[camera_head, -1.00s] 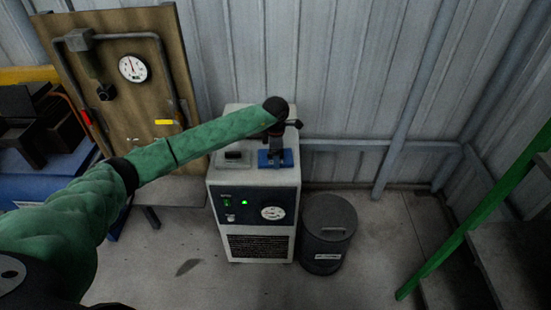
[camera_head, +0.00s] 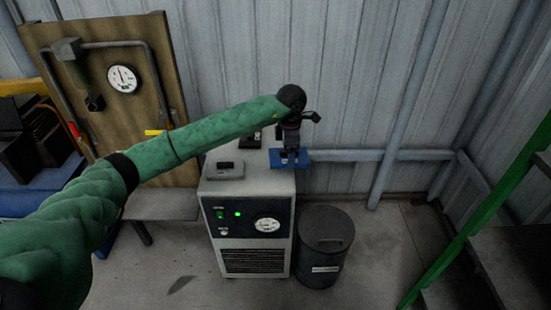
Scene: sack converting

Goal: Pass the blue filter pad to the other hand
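The blue filter pad (camera_head: 302,156) is at the top right of the grey cabinet (camera_head: 243,207), overlapping its edge in the picture and reaching past it to the right. My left gripper (camera_head: 289,155) points down at the pad with its fingers on it and appears shut on it. The pad looks held above the cabinet's top. The fingertips are small and dark, and the wrist hides part of the view. My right gripper is not in view.
A small dark-topped block (camera_head: 225,169) sits on the cabinet top. A black bin (camera_head: 325,246) stands right of the cabinet. A wooden board with a gauge (camera_head: 122,79) is at the left. A green rail (camera_head: 478,215) is at the right. Floor between bin and rail is clear.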

